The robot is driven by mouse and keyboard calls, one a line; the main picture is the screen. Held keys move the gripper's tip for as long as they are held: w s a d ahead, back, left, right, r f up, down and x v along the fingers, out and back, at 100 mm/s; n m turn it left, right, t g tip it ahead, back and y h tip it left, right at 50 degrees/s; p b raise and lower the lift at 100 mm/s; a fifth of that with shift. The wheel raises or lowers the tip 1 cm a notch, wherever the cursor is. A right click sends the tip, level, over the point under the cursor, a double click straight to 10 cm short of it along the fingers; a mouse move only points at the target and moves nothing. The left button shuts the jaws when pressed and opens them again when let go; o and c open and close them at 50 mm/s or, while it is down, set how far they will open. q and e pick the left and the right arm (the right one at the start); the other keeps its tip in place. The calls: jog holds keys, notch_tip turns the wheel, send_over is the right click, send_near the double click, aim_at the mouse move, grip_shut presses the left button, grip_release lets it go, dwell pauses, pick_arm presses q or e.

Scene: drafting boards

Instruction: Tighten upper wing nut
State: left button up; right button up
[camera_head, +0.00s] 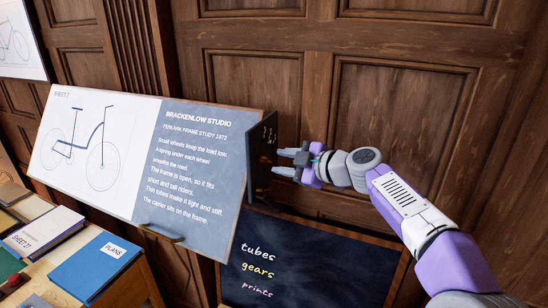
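The tilted drafting board (205,160) carries a bicycle drawing and printed text. A dark upright bracket (262,155) stands at its right edge. I cannot make out the upper wing nut; it is too small or hidden near the bracket and my fingers. My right gripper (279,162) comes in from the right and points left at the bracket's outer side. Its two fingers are apart, one above the other, with a gap between them. The tips are close to the bracket; whether they touch it is unclear. My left gripper is not in view.
Below the gripper stands a dark chalkboard (310,265) lettered "tubes, gears, prints". At lower left, a wooden table (125,288) holds a blue "PLANS" book (95,268) and other books. Brown wood panelling (400,115) is behind. A handle (162,233) sits on the board's lower edge.

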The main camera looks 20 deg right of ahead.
aim_at(270, 161)
jog(key=shift+p+x, duration=0.6)
jog(key=shift+x, duration=1.25)
grip_shut()
